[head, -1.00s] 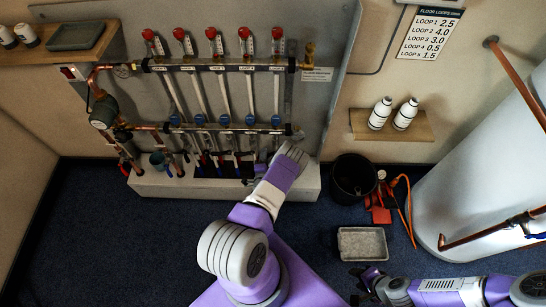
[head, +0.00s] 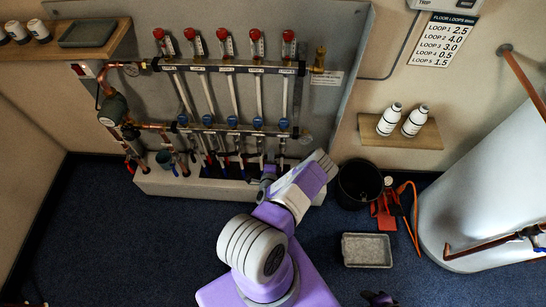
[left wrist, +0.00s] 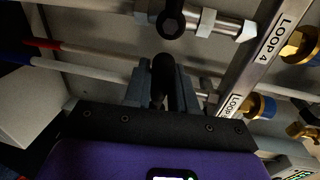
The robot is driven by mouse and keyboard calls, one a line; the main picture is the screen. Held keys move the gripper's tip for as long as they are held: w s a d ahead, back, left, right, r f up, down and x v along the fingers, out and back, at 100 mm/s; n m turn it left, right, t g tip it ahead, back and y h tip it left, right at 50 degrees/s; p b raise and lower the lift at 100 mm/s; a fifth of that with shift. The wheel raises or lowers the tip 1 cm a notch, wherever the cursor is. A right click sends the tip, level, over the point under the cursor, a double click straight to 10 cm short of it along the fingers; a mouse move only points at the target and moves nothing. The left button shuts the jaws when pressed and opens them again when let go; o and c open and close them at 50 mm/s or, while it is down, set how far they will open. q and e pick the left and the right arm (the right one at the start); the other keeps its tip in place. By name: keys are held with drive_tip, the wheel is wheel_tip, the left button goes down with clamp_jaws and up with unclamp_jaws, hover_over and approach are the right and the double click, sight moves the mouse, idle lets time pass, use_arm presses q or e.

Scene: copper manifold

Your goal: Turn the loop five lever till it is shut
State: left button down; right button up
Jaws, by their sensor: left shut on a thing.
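The copper manifold (head: 225,67) stands against the back wall, with several red-topped gauges on its upper bar and blue caps along its lower bar. In the left wrist view, my left gripper (left wrist: 163,88) is shut on a dark lever (left wrist: 163,68), one finger on each side of it. A partly covered LOOP label (left wrist: 232,104) is close to its right; the number is hidden. A neighbouring black lever (left wrist: 172,18) is near the LOOP 4 label. In the head view, my left gripper (head: 268,176) is low at the manifold's right end, mostly behind my wrist. My right gripper (head: 378,298) barely shows at the bottom edge.
A pale trough (head: 170,184) runs below the manifold. A black bucket (head: 358,182), red tool (head: 385,213) and grey tray (head: 366,250) are on the floor to the right. A white tank (head: 480,190) stands further right. A shelf (head: 400,131) holds two bottles.

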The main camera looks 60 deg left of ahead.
use_arm(q)
drive_tip(key=shift+s+a+r, duration=0.1)
drive_tip(key=shift+r, duration=0.05)
drive_tip(key=c, duration=1.1)
unclamp_jaws()
drive_tip(key=shift+o, duration=0.2)
drive_tip(key=p+v, duration=0.2)
drive_tip(key=v, duration=0.5)
drive_tip(key=shift+s+d, duration=0.15)
drive_tip(key=shift+d, duration=0.1)
